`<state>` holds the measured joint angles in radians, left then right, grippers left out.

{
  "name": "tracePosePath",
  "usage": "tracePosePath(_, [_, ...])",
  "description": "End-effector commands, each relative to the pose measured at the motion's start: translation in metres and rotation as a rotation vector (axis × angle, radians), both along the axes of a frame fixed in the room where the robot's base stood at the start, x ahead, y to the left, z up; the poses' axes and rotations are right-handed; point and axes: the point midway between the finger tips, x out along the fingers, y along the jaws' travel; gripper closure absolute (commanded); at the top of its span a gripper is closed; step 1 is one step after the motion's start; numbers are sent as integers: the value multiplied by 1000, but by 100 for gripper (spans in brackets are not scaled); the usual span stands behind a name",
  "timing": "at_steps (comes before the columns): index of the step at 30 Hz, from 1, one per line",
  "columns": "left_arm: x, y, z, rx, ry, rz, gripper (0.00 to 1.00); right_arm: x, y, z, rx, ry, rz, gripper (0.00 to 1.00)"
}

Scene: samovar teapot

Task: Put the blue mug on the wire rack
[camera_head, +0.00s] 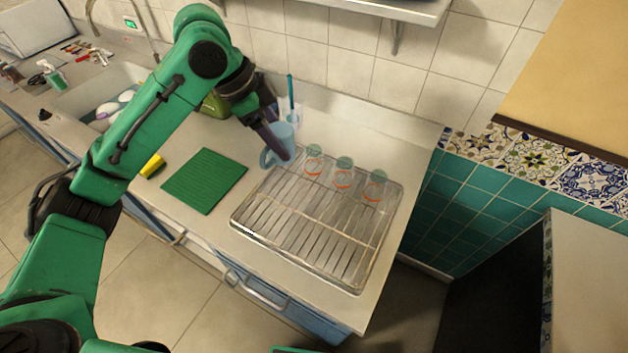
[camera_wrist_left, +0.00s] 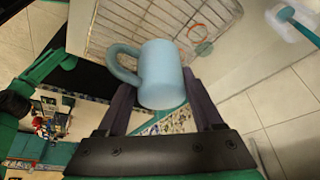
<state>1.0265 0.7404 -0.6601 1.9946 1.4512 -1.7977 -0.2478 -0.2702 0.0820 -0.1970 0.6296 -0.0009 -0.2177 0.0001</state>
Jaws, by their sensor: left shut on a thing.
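The blue mug (camera_head: 277,147) is light blue, with its handle to the left, at the back left corner of the wire rack (camera_head: 262,226). My left gripper (camera_head: 279,149) is shut on it from above; a dark finger covers part of the mug. In the left wrist view the mug (camera_wrist_left: 160,75) sits between the two fingers, with the rack (camera_wrist_left: 135,22) beyond it. I cannot tell whether the mug touches the rack or hangs just above it. My right gripper is not in view.
Several clear glasses with orange bands, one being this glass (camera_head: 343,180), stand along the rack's back; its front is bare. A green mat (camera_head: 205,181) and yellow sponge (camera_head: 153,166) lie left. A holder (camera_head: 291,112) with a teal brush stands behind the mug.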

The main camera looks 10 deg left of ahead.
Motion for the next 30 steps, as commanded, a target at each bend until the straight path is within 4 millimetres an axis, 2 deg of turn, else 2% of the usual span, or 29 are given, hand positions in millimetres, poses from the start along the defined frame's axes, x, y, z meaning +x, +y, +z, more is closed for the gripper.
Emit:
tracePosePath(3, [-3,1,-34,3,9,1,95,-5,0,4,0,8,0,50])
tracePosePath(9, [-4,1,-100,2,8,2,95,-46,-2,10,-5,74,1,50])
tracePosePath(12, [-5,1,-129,2,6,2,95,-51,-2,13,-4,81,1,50])
tracePosePath(14, [-5,0,-140,2,3,2,95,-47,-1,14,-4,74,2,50])
tracePosePath(18, [-6,0,-163,2,3,1,95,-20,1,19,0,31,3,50])
tracePosePath(21, [-5,0,-182,1,3,2,95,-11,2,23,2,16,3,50])
tracePosePath(24, [-5,0,-191,1,-1,1,95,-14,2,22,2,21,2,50])
tracePosePath(30, [-5,0,-191,1,-1,2,95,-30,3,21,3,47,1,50])
